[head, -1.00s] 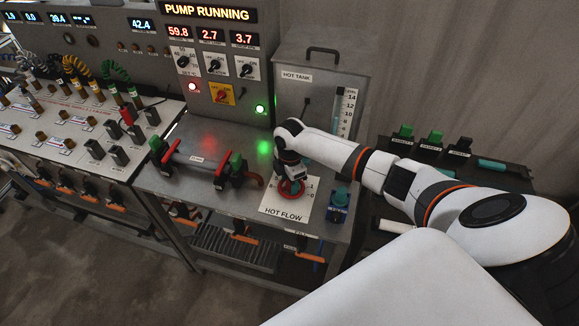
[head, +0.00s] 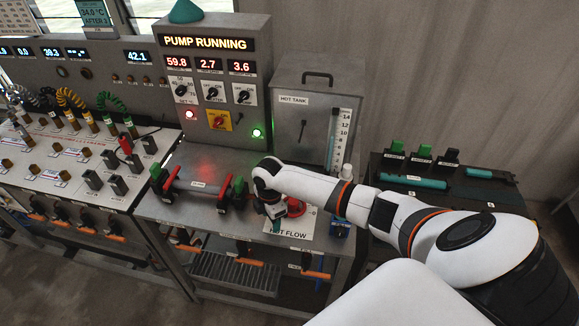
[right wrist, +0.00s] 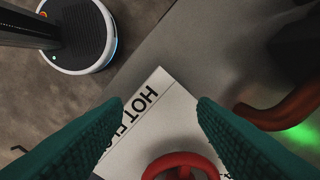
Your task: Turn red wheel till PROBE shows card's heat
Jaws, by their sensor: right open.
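The red wheel (head: 293,206) sits on the HOT FLOW plate (head: 300,228) on the metal bench, partly hidden by my right arm. It also shows at the bottom of the right wrist view (right wrist: 185,164). My right gripper (head: 277,218) is open and empty, just left of the wheel and apart from it. Its teal fingers (right wrist: 160,104) spread over the plate's lettering in the wrist view. A card (head: 95,14) at the top left reads about 34.0 °C, AFTER 3. Panel displays read 39.3 (head: 53,53) and 42.1 (head: 137,56); I cannot read which is PROBE. My left gripper is out of view.
PUMP RUNNING (head: 205,44) is lit. A dark side table (head: 450,200) stands right.

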